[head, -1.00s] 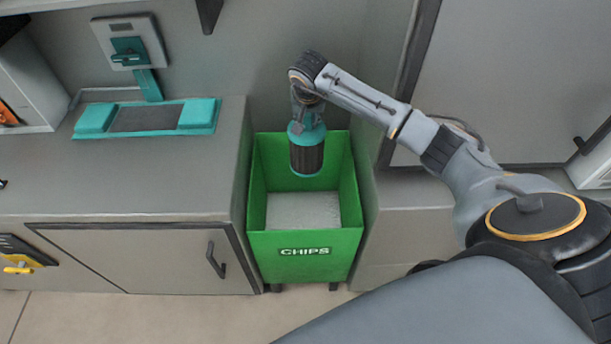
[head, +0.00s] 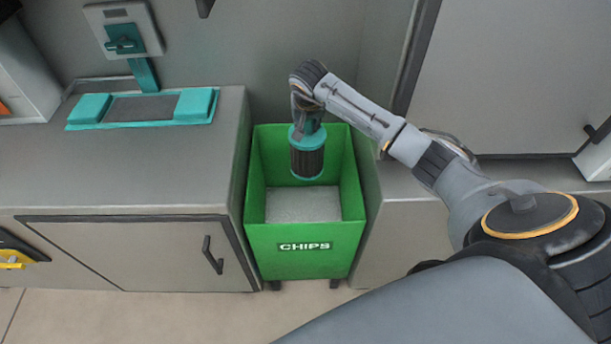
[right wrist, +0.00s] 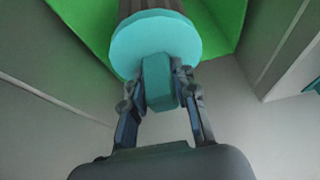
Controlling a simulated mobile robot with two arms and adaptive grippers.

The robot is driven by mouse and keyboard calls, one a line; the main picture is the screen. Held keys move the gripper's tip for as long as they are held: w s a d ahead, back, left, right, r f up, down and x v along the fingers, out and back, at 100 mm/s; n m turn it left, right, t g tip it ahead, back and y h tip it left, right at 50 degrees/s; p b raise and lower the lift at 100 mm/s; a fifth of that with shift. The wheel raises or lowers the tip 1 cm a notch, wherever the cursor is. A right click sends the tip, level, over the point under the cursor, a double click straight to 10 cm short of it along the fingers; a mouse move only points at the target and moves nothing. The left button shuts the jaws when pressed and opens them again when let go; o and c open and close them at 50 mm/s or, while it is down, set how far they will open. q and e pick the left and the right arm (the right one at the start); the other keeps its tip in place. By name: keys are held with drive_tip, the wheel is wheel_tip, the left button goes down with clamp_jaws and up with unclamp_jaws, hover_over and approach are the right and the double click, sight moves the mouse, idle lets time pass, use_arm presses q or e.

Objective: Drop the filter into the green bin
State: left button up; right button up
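The filter (head: 307,160) is a dark ribbed cylinder with teal end caps. It hangs upright over the opening of the green bin (head: 305,262), which is labelled CHIPS. My right gripper (head: 307,118) is above the filter, shut on its teal handle. In the right wrist view the two fingers (right wrist: 160,95) press on both sides of the handle, below the filter's round teal cap (right wrist: 155,40). The green bin (right wrist: 90,25) shows behind it. The filter's lower end appears within the bin's outline, above the pale contents. My left gripper is not in view.
A grey counter (head: 120,175) stands left of the bin, with a teal-edged fixture (head: 145,108) on it. A grey wall and cabinet (head: 510,80) are close on the right. Pale chips (head: 302,205) cover the bin's floor.

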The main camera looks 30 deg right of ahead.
drive_tip(key=o, duration=0.5)
drive_tip(key=v, duration=1.2)
